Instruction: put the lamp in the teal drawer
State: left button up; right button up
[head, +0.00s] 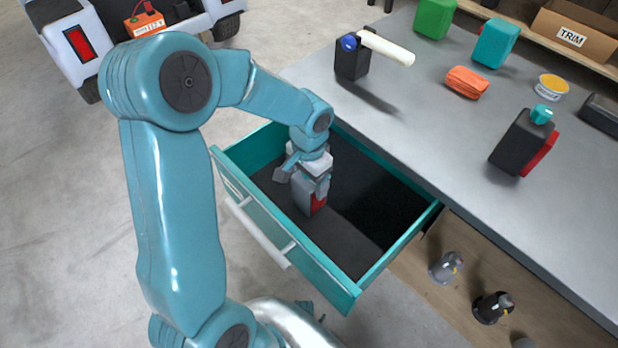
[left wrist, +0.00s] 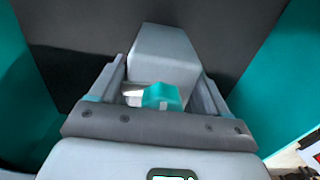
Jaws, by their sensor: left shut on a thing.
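The lamp (head: 303,197), a grey block with a red face, is inside the open teal drawer (head: 350,290). My left gripper (head: 309,182) reaches down into the drawer and is shut on the lamp. In the left wrist view the grey lamp (left wrist: 165,55) with its teal cap (left wrist: 161,97) sits between the two fingers (left wrist: 160,88), over the dark drawer floor. The lamp is low in the drawer; I cannot tell whether it touches the floor. My right gripper is not in view.
On the grey bench (head: 440,130) stand a black block with red face and teal cap (head: 515,143), a black block with white tube (head: 352,58), an orange pouch (head: 466,82) and green (head: 434,18) and teal (head: 495,44) blocks. The drawer's right part is empty.

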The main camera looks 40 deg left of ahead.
pick_arm(q)
jog(key=shift+f, duration=0.25)
jog(key=o, duration=1.6)
jog(key=shift+r, duration=0.2)
jog(key=shift+r, duration=0.4)
notch_tip(320, 180, up, 10)
jog(key=p, duration=0.3)
jog(key=shift+r, duration=0.65)
